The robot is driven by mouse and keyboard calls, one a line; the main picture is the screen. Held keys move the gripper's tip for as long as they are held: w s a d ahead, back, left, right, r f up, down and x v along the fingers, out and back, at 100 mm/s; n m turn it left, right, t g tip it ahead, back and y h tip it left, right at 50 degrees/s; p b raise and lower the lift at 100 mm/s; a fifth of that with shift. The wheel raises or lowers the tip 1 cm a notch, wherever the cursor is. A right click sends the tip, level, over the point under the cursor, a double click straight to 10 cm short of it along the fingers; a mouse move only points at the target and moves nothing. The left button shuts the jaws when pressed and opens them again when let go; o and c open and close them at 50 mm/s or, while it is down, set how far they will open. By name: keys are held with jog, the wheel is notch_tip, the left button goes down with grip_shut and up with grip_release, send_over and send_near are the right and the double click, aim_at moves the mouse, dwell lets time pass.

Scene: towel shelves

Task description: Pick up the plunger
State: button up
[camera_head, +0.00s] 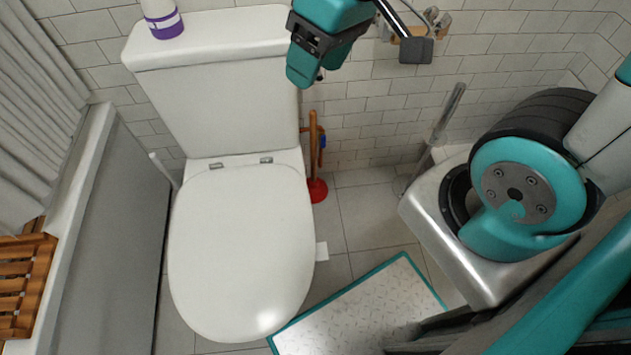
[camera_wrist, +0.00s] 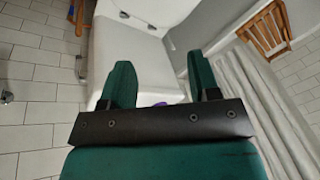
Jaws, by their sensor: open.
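The plunger has an upright wooden handle (camera_head: 313,140) and a red rubber cup (camera_head: 317,190). It stands on the floor against the tiled wall, just right of the toilet, whose edge partly hides the cup. My gripper (camera_head: 318,72) is in the air beside the tank's upper right corner, above the plunger in the head view and apart from it. In the wrist view my gripper (camera_wrist: 160,82) shows two green fingers spread wide with nothing held between them.
The white toilet (camera_head: 240,240) with its lid closed stands left of the plunger. A bottle with a purple label (camera_head: 165,22) is on the tank. A grey brush-like handle (camera_head: 448,115) stands to the right. Some floor (camera_head: 370,205) right of the plunger is clear.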

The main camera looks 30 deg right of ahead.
jog(key=w+d+f+m+h+b, duration=0.1)
jog(key=w+d+f+b, duration=0.2)
jog(key=f+b, duration=0.55)
jog(key=w+d+f+m+t+b, duration=0.1)
jog(key=w+d+f+b, duration=0.2)
jog(key=f+b, duration=0.55)
jog(key=w+d+f+m+h+b, duration=0.1)
jog(key=w+d+f+b, duration=0.2)
jog(key=f, duration=0.9)
jog(key=n+t+y+b, duration=0.15)
jog(key=n+y, duration=0.25)
jog(key=n, duration=0.5)
send_near(313, 116)
notch_tip(313, 116, down, 3)
jog(key=w, duration=0.1)
jog(key=shift+n, duration=0.3)
jog(key=b+x, duration=0.2)
jog(key=x, duration=0.2)
jog(key=b+x, duration=0.3)
jog(key=x, duration=0.1)
jog(key=shift+w+a+f, duration=0.15)
jog(key=shift+w, duration=0.15)
grip_shut()
